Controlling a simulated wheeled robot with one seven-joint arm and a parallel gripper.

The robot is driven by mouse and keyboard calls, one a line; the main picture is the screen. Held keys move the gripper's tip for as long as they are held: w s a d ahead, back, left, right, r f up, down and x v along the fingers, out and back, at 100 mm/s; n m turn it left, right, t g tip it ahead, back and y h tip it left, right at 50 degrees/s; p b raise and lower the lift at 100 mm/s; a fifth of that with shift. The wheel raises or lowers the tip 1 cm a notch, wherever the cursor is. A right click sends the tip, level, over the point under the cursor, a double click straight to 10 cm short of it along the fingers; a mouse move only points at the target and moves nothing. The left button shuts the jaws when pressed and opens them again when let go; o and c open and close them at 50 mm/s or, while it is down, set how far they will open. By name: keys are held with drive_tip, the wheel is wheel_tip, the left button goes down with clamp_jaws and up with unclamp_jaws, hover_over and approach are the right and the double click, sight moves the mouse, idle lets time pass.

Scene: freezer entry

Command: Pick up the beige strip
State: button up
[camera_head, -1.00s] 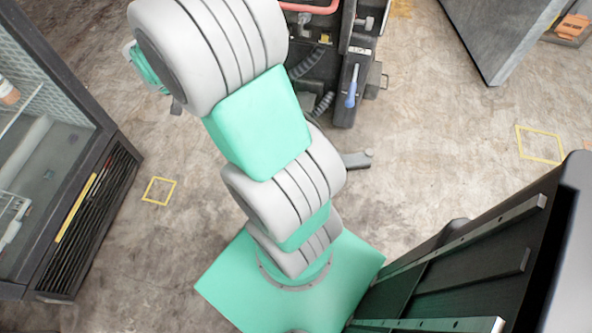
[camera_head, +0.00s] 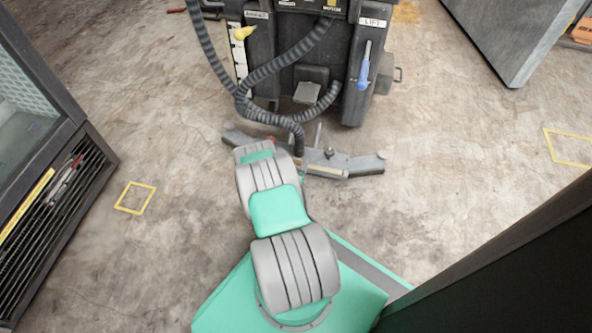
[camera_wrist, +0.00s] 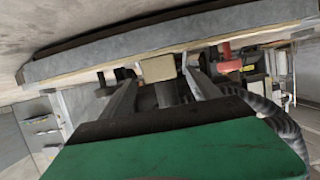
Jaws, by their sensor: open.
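A thin beige strip (camera_head: 326,170) shows along the near edge of the grey squeegee bar (camera_head: 360,165) behind the floor machine. In the wrist view a pale beige edge (camera_wrist: 235,43) runs along the grey bar (camera_wrist: 190,33). A short beige block (camera_wrist: 157,68) shows between my fingertips; I cannot tell if it is part of the strip. My gripper (camera_wrist: 160,78) is open, with one finger on each side of that block, and no grip on it shows. In the head view my arm reaches to the bar's left part and hides the gripper's fingers.
The black floor machine (camera_head: 300,60) stands behind the bar, with a ribbed hose (camera_head: 238,85) hanging down to it. A glass-door cabinet (camera_head: 60,190) is at left, a dark panel at lower right.

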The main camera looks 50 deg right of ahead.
sight(298, 155)
drive_tip(key=b+x, duration=0.1)
drive_tip(key=x, duration=0.1)
drive_tip(key=b+x, duration=0.2)
drive_tip(key=shift+w+d+f, duration=0.1)
drive_tip(key=shift+f, duration=0.3)
drive_tip(key=shift+w+d+r, duration=0.1)
drive_tip(key=shift+w+d, duration=0.05)
drive_tip(key=shift+d, duration=0.15)
drive_tip(key=shift+c, duration=0.3)
drive_tip(key=c, duration=1.4)
drive_tip(key=shift+c, duration=0.4)
drive_tip(key=shift+r, duration=0.1)
